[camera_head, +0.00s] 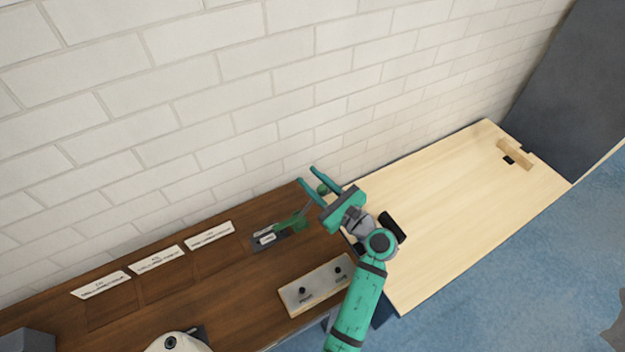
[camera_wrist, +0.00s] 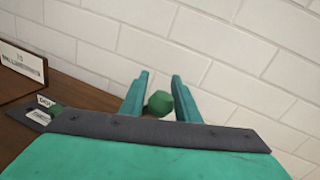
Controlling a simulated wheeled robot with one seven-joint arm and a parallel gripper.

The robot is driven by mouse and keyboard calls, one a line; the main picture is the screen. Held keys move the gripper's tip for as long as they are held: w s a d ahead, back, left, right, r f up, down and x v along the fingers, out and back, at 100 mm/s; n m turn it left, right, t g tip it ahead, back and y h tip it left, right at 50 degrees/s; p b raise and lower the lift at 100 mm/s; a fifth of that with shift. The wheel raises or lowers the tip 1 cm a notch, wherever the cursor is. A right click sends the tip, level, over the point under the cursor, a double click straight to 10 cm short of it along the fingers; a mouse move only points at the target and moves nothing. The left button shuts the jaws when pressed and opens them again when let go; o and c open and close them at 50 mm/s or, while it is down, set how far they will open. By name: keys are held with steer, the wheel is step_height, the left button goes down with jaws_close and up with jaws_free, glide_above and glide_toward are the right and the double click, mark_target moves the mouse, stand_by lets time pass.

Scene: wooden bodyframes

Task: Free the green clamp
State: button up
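The green clamp (camera_head: 291,222) sits on the dark brown bench top, at the end of a small dark plate. A thin grey lever rises from it to the right and ends in a green knob (camera_head: 322,189). My gripper (camera_head: 308,175) is open, its two teal fingers on either side of the knob. In the wrist view the knob (camera_wrist: 159,103) shows between the fingers (camera_wrist: 160,75), with little room at each side. I cannot tell whether either finger touches it. Most of the clamp is hidden behind my gripper in the wrist view.
A white brick wall (camera_head: 180,90) stands close behind the bench. White label cards (camera_head: 210,235) stand along its back. A pale panel with black knobs (camera_head: 318,286) lies in front of the clamp. A light wooden table (camera_head: 450,190) to the right is mostly clear.

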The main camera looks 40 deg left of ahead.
steer(key=shift+w+d, duration=0.1)
jaws_close()
steer(key=shift+w+d+f, duration=0.25)
steer(key=shift+w+f, duration=0.3)
steer(key=shift+f, duration=0.05)
steer(key=o, duration=0.6)
jaws_free()
steer(key=shift+c, duration=0.2)
steer(key=shift+s, duration=0.1)
steer(key=s+d, duration=0.2)
steer(key=d, duration=0.8)
steer(key=shift+d, duration=0.25)
steer(key=shift+c, duration=0.4)
